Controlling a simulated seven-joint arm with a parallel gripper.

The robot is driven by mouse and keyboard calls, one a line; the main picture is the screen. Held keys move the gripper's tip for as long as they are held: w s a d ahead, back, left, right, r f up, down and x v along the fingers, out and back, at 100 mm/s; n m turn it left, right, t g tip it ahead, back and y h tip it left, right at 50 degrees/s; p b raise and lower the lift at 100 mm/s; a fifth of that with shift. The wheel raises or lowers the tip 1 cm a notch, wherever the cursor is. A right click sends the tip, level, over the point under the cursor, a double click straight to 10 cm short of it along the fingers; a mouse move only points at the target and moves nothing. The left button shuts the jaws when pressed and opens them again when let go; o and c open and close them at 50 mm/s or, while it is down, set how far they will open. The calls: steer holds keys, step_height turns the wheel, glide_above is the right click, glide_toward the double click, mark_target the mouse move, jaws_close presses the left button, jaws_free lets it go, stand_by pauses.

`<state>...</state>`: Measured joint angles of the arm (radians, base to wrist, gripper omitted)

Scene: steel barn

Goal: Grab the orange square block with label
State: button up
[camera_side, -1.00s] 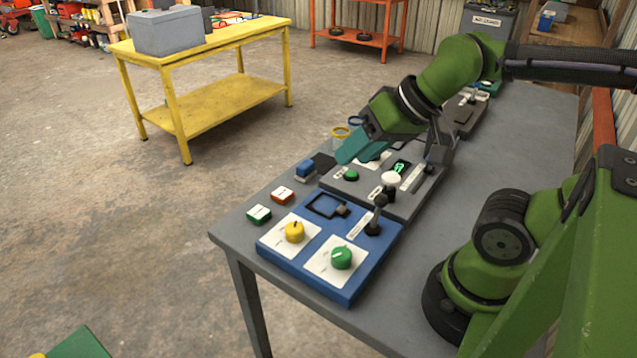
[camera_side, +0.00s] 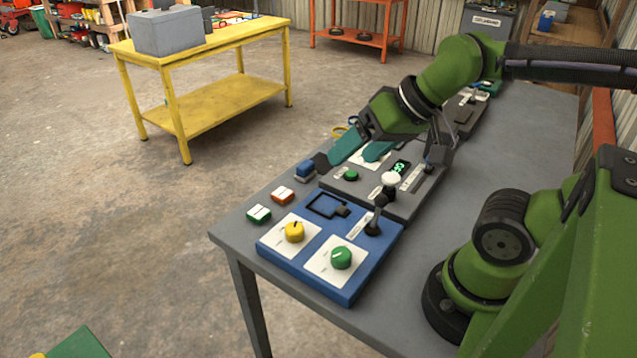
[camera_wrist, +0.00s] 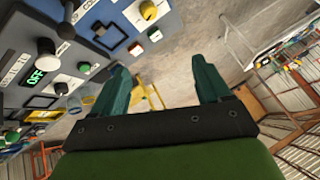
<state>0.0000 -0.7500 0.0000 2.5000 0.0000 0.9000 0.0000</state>
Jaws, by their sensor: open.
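The orange block with a white label on top (camera_side: 282,195) lies on the grey table, between a green labelled block and a blue block. It also shows in the wrist view (camera_wrist: 136,48), above and between my fingers in the picture. My gripper (camera_side: 352,158) has its teal fingers spread apart over the far-left part of the grey control panel. In the wrist view my gripper (camera_wrist: 160,66) is open, with nothing between its fingertips. It is apart from the orange block, which lies nearer the side camera and to the left.
A green labelled block (camera_side: 258,214) and a blue block (camera_side: 305,170) flank the orange one. A blue panel (camera_side: 283,250) with yellow and green knobs and a grey panel (camera_side: 340,184) with an upright lever stand beside them. The table edge is close on the left.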

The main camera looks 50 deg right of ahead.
steer(key=m+g+h, duration=0.2)
steer(key=m+g, duration=0.5)
steer(key=m, duration=2.5)
glide_above(282, 193)
step_height(282, 193, down, 7)
step_height(282, 193, down, 17)
steer(key=shift+f, duration=0.1)
